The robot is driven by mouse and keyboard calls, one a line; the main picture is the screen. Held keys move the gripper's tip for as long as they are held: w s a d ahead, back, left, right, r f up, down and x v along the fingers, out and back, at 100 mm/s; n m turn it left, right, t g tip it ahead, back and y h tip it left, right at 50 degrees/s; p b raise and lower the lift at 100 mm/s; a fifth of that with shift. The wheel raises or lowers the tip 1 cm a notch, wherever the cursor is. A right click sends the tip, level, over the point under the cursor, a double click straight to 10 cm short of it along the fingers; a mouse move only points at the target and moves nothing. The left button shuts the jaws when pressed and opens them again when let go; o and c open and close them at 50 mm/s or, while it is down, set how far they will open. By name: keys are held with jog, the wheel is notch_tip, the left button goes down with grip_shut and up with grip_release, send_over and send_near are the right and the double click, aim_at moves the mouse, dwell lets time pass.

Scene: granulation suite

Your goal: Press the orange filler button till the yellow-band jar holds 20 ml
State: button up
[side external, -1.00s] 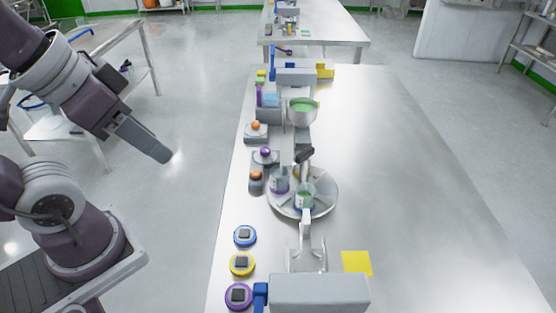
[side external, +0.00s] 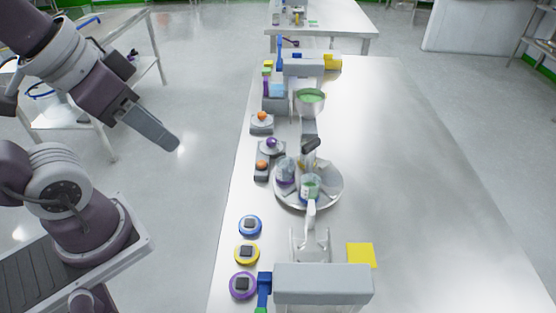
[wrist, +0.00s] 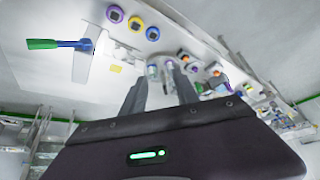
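I cannot tell which orange one is the filler's. The turntable (side external: 332,187) carries a jar with a purple band (side external: 286,172) and a jar with green contents (side external: 310,187). Something yellowish shows behind them under the dark spout; I cannot confirm a yellow-band jar or read any level. My gripper (side external: 176,147) hangs left of the table, clear of everything. Its fingers are apart and empty in the wrist view (wrist: 157,72).
Blue (side external: 250,225), yellow (side external: 247,253) and purple (side external: 243,285) ringed pads line the near left edge. A hopper (side external: 310,98) with green contents stands behind the turntable. A grey box (side external: 323,284) and yellow square (side external: 361,255) are in front. The table's right side is clear.

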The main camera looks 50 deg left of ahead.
grip_shut()
dwell(1.1)
dwell(0.4)
jog(key=w+a+f+m+t+y, duration=0.1)
jog(key=w+a+f+m, duration=0.15)
jog(key=w+a, duration=0.45)
jog(key=w+a+f+m+t+y, duration=0.1)
jog(key=w+a+f+m, duration=0.15)
jog(key=w, duration=0.85)
jog(key=w+f+m+h, duration=0.1)
jog(key=w+f+m, duration=0.2)
jog(key=f, duration=0.3)
jog(key=w+f+m+t+h, duration=0.1)
jog(key=w+f+m+h, duration=0.1)
jog(key=w+f, duration=0.3)
notch_tip(320, 180, down, 2)
jog(key=shift+w+a+f+m, duration=0.15)
jog(key=shift+w+a+m, duration=0.05)
jog(key=shift+a+m, duration=0.3)
